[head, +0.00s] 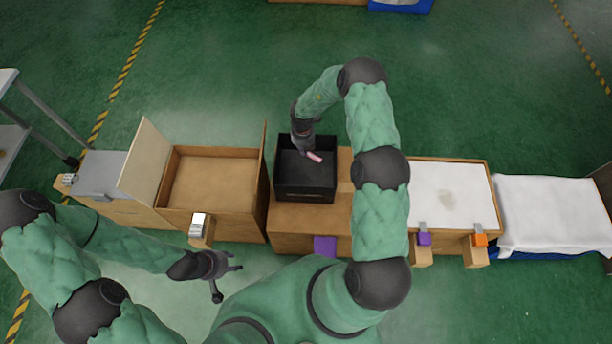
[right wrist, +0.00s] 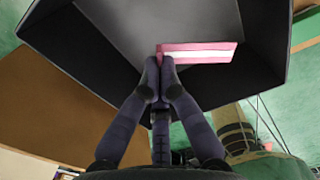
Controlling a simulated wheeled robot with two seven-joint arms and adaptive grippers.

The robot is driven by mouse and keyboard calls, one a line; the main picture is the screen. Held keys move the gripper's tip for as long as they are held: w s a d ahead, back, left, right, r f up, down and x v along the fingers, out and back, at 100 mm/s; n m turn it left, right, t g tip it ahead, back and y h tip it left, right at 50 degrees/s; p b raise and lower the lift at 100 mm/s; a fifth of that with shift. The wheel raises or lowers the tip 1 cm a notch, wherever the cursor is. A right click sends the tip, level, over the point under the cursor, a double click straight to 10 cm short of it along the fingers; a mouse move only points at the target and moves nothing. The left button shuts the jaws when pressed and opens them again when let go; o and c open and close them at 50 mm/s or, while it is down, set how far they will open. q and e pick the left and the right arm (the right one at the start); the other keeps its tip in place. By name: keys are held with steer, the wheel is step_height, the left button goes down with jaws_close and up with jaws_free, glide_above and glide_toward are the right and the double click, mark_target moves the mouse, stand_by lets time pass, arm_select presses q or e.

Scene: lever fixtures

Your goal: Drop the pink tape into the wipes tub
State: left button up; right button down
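The pink tape (head: 315,157) is a small pink piece with a pale stripe, and it also shows in the right wrist view (right wrist: 205,53). My right gripper (head: 304,149) reaches down into a black open tub (head: 318,194), with its fingertips (right wrist: 160,68) closed together at one end of the tape. The tape sticks out from the fingertips, over the tub's grey floor; its exact height is hard to tell. No readable label shows on the tub. My left gripper (head: 229,282) is empty with its fingers spread, in front of the fixtures.
The black tub stands on a wooden box (head: 285,222) with a purple block. To its left is an open wooden box (head: 212,180) with raised flaps. To the right are a white-topped box (head: 452,190) with purple and orange levers and a white cloth (head: 550,212).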

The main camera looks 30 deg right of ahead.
steer(key=shift+f, duration=0.2)
steer(key=c, duration=1.4)
jaws_free()
steer(key=shift+o, duration=0.2)
steer(key=shift+r, duration=0.1)
step_height(320, 180, up, 12)
